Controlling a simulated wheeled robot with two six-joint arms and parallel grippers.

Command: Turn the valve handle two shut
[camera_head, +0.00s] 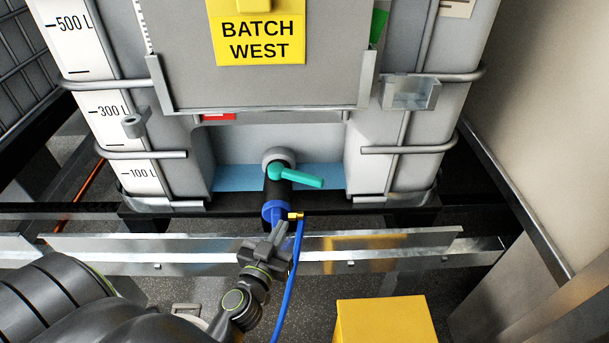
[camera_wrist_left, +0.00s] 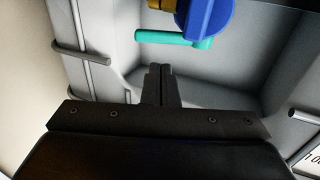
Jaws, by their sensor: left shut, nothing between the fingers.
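The teal valve handle (camera_head: 297,177) sits on the black valve body (camera_head: 277,190) at the front of the white tank. In the head view it points right and slightly down, across the outlet. The handle also shows at the top of the left wrist view (camera_wrist_left: 175,39), beside the blue cap (camera_wrist_left: 205,14). My left gripper (camera_head: 281,230) is shut and empty, just below the blue cap and close to the blue hose. In the left wrist view its closed fingers (camera_wrist_left: 160,75) are apart from the handle. My right gripper is not in view.
A blue hose (camera_head: 287,290) hangs from a brass fitting (camera_head: 295,215) on the cap. A metal rail (camera_head: 400,246) crosses below the valve. A yellow box (camera_head: 382,320) stands at the lower right. Tank cage bars (camera_head: 407,149) flank the valve recess.

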